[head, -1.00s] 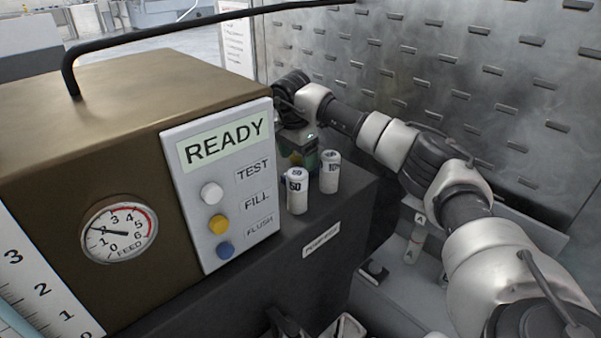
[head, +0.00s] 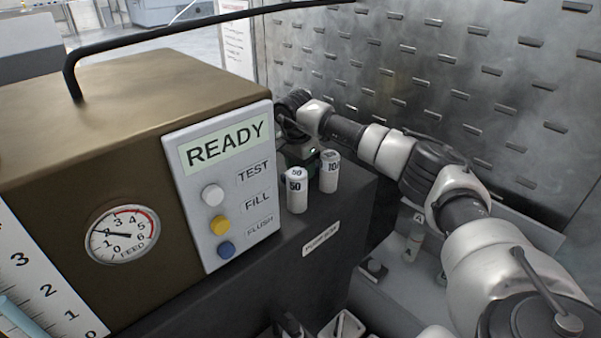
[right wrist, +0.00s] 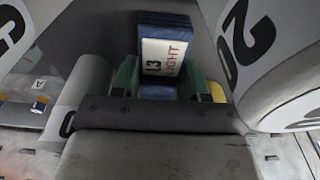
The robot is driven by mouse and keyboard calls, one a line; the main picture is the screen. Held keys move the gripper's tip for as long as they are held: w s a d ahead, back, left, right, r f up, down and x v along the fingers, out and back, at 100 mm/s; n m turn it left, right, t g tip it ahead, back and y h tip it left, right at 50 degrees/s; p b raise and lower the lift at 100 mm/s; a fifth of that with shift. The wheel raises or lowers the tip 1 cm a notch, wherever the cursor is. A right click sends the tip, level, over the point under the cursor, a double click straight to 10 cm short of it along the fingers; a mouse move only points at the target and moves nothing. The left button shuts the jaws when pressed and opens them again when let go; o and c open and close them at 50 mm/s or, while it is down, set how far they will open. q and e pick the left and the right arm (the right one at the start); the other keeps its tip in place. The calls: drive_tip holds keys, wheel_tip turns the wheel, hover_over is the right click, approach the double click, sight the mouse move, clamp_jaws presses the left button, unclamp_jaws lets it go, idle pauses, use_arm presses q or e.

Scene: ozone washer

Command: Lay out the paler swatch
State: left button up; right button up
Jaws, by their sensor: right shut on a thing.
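In the right wrist view, a blue block-like thing (right wrist: 165,22), layered at its top, carries a white label reading "LIGHT" with a number beside it. The green fingers of my right gripper (right wrist: 160,85) are on either side of it, shut on it. I cannot make out a second swatch. My left gripper is not in view.
A brown machine (head: 130,130) with a READY panel (head: 222,180) stands at left, close to my right gripper. A slotted metal wall (head: 450,80) rises behind. White numbered cylinders (right wrist: 268,60) crowd both sides of the gripper. A lower grey surface with small items lies at right.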

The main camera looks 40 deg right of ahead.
drive_tip(key=shift+r, duration=0.1)
wheel_tip(320, 180, up, 12)
drive_tip(key=b, duration=0.3)
drive_tip(key=s+d, duration=0.1)
drive_tip(key=s, duration=0.1)
drive_tip(key=s+d+b, duration=0.1)
drive_tip(key=s, duration=0.2)
drive_tip(key=s+d, duration=0.1)
drive_tip(key=s, duration=0.2)
drive_tip(key=shift+d+f, duration=0.15)
drive_tip(key=shift+f, duration=0.05)
drive_tip(key=s+d, duration=0.2)
drive_tip(key=s, duration=0.7)
drive_tip(key=shift+d+r+b, duration=0.15)
drive_tip(key=shift+d+b, duration=0.2)
drive_tip(key=shift+d, duration=0.05)
drive_tip(key=shift+s, duration=0.1)
